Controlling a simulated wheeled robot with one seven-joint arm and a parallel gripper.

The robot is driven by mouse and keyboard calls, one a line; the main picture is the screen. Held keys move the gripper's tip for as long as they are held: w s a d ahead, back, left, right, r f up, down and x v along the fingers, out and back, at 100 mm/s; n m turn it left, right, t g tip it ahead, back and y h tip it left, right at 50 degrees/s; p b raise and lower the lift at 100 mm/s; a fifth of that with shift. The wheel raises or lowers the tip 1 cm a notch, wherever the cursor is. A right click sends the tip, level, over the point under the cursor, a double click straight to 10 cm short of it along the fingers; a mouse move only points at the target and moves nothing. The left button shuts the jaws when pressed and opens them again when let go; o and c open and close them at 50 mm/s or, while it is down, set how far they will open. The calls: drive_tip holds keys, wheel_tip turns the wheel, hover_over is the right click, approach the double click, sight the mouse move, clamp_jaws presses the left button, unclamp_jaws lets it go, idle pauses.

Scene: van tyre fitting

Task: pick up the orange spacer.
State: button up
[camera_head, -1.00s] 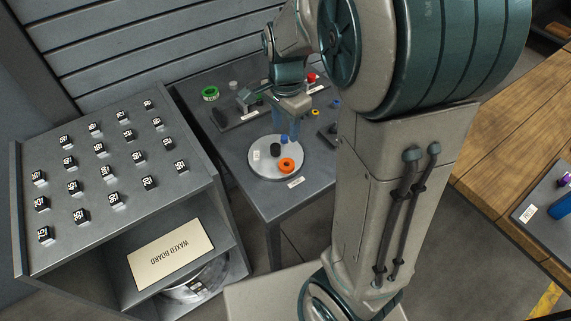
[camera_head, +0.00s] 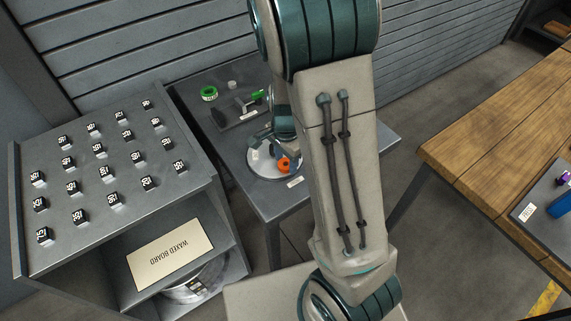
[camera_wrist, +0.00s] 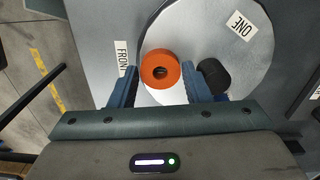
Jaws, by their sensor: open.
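The orange spacer (camera_wrist: 160,69) is a thick ring with a dark hole, lying on a round pale plate (camera_wrist: 216,20) in the wrist view. In the head view the spacer (camera_head: 284,163) shows beside my arm, with the plate (camera_head: 257,165) partly hidden. My gripper (camera_wrist: 158,82) is open, its two blue fingers on either side of the spacer's near part. I cannot tell whether they touch it or how far above the plate they are. A black round piece (camera_wrist: 213,76) lies right of the spacer, close to the right finger.
The plate stands on a grey table (camera_head: 232,142) with labels "FRONT" (camera_wrist: 123,56) and "ONE" (camera_wrist: 242,24). A green ring (camera_head: 209,93) lies at the back. A grey rack (camera_head: 60,247) with several labelled blocks stands left, and a wooden bench (camera_head: 500,130) right.

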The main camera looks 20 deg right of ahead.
drive_tip(key=shift+f, duration=0.15)
drive_tip(key=c, duration=0.6)
